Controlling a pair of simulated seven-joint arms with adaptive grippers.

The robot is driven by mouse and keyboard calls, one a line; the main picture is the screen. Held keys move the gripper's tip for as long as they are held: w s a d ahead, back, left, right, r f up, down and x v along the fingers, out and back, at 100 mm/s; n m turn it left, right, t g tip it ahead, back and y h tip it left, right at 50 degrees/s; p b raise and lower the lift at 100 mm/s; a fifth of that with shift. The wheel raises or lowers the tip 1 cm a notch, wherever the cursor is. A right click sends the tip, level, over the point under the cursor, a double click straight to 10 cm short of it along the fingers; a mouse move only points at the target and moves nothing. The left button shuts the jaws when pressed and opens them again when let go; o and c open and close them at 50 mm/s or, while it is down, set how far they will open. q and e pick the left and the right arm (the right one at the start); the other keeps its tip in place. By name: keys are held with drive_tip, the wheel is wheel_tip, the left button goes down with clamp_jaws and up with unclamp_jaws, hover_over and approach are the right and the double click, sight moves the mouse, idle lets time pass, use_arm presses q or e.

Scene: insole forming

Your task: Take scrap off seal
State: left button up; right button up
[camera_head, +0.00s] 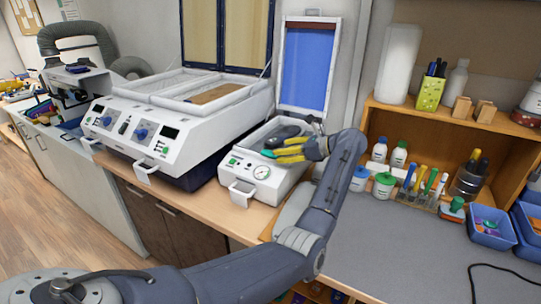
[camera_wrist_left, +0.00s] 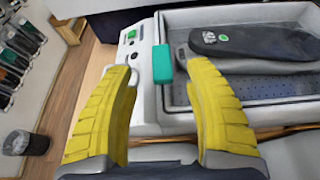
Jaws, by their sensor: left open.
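A small teal scrap piece (camera_wrist_left: 162,65) lies on the light grey rim, likely the seal (camera_wrist_left: 169,100), of the small press in the left wrist view. In the head view the scrap (camera_head: 268,153) shows at the yellow fingertips. My left gripper (camera_head: 288,152) is open over the small press. In the left wrist view its yellow fingers (camera_wrist_left: 156,68) stand on either side of the scrap, with a gap to each side; I cannot tell their height above it. My right gripper is not in view.
A dark insole (camera_wrist_left: 255,42) lies on a grey form inside the press tray. The press's blue-lined lid (camera_head: 307,65) stands open behind. A larger white machine (camera_head: 165,120) stands to the left. A wooden shelf (camera_head: 440,125) with bottles and pens is to the right. The grey mat (camera_head: 420,250) is mostly clear.

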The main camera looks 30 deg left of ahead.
sight(272, 153)
use_arm(q)
drive_tip(key=shift+f+x, duration=0.2)
drive_tip(key=shift+x, duration=2.45)
drive_tip(key=shift+w+d, duration=0.15)
drive_tip(key=shift+c, duration=0.4)
drive_tip(key=c, duration=0.7)
